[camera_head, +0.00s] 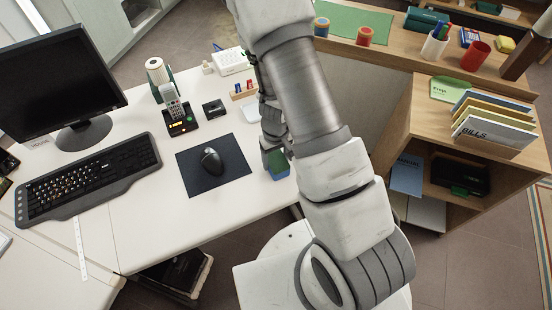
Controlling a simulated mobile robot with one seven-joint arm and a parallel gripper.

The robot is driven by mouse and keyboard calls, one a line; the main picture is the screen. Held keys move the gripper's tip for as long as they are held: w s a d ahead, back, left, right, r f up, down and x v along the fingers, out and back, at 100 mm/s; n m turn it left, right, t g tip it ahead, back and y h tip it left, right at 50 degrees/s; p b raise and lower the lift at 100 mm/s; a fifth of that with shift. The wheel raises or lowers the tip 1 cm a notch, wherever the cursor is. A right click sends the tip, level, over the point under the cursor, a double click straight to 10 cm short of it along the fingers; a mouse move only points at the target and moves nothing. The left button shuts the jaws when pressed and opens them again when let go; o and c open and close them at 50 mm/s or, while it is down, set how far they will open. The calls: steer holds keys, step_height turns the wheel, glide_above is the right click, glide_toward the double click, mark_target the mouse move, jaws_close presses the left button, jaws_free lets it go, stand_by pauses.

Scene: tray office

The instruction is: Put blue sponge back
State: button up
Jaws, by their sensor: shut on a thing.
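My gripper (274,148) points down over the right edge of the white desk (225,195), partly hidden behind my own arm. It is shut on the blue sponge (279,172), which shows a blue body and a green face below the fingers. The sponge is just right of the black mouse mat (190,182). I cannot tell whether it touches the desk or hangs a little above it.
A mouse (211,161), keyboard (88,178), monitor (58,80) and phone (177,112) stand on the desk. On the wooden shelving at right are a green mat (352,24), red cup (475,56), pen cup (434,46), yellow sponge-like block (504,45) and file folders (494,120).

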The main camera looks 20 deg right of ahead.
steer(key=shift+f, duration=0.1)
steer(key=o, duration=1.3)
step_height(320, 180, up, 12)
steer(key=p, duration=0.3)
step_height(320, 180, up, 11)
steer(key=t+y, duration=0.1)
steer(key=y, duration=0.1)
glide_above(276, 159)
steer(key=a, duration=0.3)
steer(key=s+d+r+t, duration=0.1)
steer(key=s+r, duration=0.3)
steer(key=r, duration=0.2)
steer(key=s+d+r+m+t+h, duration=0.1)
steer(key=s+r+t, duration=0.1)
steer(key=s+r, duration=0.3)
steer(key=s+d+r+t+h, duration=0.1)
steer(key=s+r, duration=0.4)
steer(key=r, duration=0.3)
steer(key=shift+r+m+t, duration=0.3)
steer(key=shift+m, duration=0.1)
